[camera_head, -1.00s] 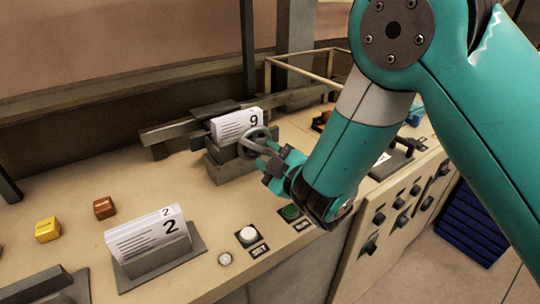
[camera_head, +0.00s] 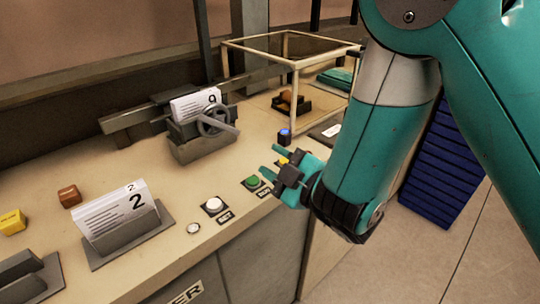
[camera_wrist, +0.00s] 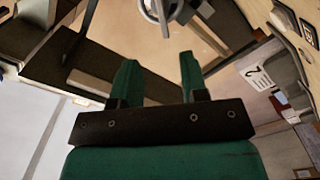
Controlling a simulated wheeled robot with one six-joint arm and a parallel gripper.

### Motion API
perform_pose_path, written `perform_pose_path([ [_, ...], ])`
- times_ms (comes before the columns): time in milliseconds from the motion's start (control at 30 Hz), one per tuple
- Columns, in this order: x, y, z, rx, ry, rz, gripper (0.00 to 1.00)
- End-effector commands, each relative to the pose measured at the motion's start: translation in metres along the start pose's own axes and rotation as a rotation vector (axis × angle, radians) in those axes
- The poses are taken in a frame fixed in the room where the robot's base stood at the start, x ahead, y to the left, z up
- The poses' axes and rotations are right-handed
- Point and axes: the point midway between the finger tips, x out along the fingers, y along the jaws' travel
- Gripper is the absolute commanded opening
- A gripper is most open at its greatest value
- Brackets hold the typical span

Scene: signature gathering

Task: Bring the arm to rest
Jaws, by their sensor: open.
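My gripper (camera_head: 271,164) is above the front edge of the bench, beside the green button (camera_head: 253,182). Its two fingers point left and are apart with nothing between them. My gripper also shows in the wrist view (camera_wrist: 157,75), with both green fingers spread and empty. My teal arm comes down from the upper right and hides part of the bench's right end.
On the bench (camera_head: 130,175) stand a card holder marked 2 (camera_head: 118,218), a device with a handwheel (camera_head: 200,125) and a card, a white button (camera_head: 213,206) and a framed case (camera_head: 295,90). Blue stacked crates (camera_head: 445,165) stand at right.

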Motion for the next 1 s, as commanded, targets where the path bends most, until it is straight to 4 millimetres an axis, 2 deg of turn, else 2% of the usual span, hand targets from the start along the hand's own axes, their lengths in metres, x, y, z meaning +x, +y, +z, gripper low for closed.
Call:
perform_pose_path([
  [200, -0.007, -0.002, -0.002, 0.001, 0.008, -0.008, 0.4],
  [667, -0.006, 0.001, 0.0, 0.009, -0.004, -0.005, 0.4],
  [767, -0.006, 0.013, 0.006, 0.062, -0.076, 0.007, 0.4],
  [867, -0.01, 0.032, 0.02, 0.182, -0.222, 0.017, 0.4],
  [1000, -0.03, 0.051, 0.035, 0.429, -0.47, -0.012, 0.4],
])
